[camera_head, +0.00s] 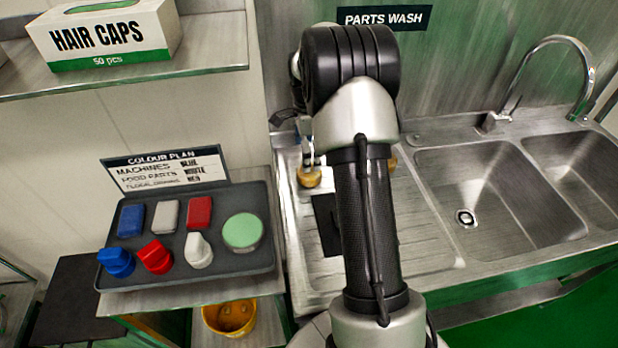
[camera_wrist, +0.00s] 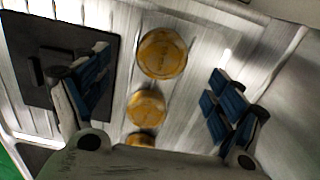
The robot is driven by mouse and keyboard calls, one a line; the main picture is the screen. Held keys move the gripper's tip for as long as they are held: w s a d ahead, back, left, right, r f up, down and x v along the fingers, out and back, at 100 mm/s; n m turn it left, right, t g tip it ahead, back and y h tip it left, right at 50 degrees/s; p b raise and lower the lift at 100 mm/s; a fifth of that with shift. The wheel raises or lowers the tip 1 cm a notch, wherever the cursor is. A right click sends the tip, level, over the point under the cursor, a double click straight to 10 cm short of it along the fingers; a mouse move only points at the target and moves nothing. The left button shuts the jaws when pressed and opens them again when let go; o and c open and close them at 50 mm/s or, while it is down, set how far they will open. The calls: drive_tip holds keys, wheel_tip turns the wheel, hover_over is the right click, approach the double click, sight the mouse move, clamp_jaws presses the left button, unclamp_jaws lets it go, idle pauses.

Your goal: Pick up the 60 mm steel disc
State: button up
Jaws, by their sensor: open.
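In the wrist view three round gold-coloured discs lie in a row on the ridged steel drainboard: a large disc (camera_wrist: 163,53), a middle-sized disc (camera_wrist: 146,108), and a smaller one (camera_wrist: 140,138) partly hidden by my gripper body. None looks plain steel, and I cannot tell which is 60 mm. My gripper (camera_wrist: 157,92) is open, with blue-padded fingers on either side of the row and nothing held. In the head view, one gold disc (camera_head: 309,177) shows below my gripper (camera_head: 308,155); another is mostly behind my arm.
A dark plate with a raised block (camera_wrist: 45,65) lies left of the discs. Sink basins (camera_head: 500,205) and a tap (camera_head: 560,45) are to the right. A grey tray (camera_head: 160,278) with coloured brushes, blocks and a green round item stands left. A shelf (camera_head: 215,55) overhangs upper left.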

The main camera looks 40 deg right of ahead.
sight(309, 174)
wheel_tip(309, 174, down, 3)
drive_tip(key=shift+f+b, duration=0.1)
drive_tip(key=shift+b, duration=0.25)
drive_tip(key=shift+w+d+f+b, duration=0.15)
drive_tip(key=shift+f+b, duration=0.45)
drive_tip(key=shift+f, duration=0.75)
drive_tip(key=shift+s+d+f+b, duration=0.1)
drive_tip(key=shift+d+f+b, duration=0.3)
drive_tip(key=shift+f, duration=0.9)
drive_tip(key=shift+a, duration=0.15)
drive_tip(key=shift+c, duration=0.2)
drive_tip(key=c, duration=1.3)
drive_tip(key=shift+r, duration=0.1)
drive_tip(key=shift+c, duration=0.5)
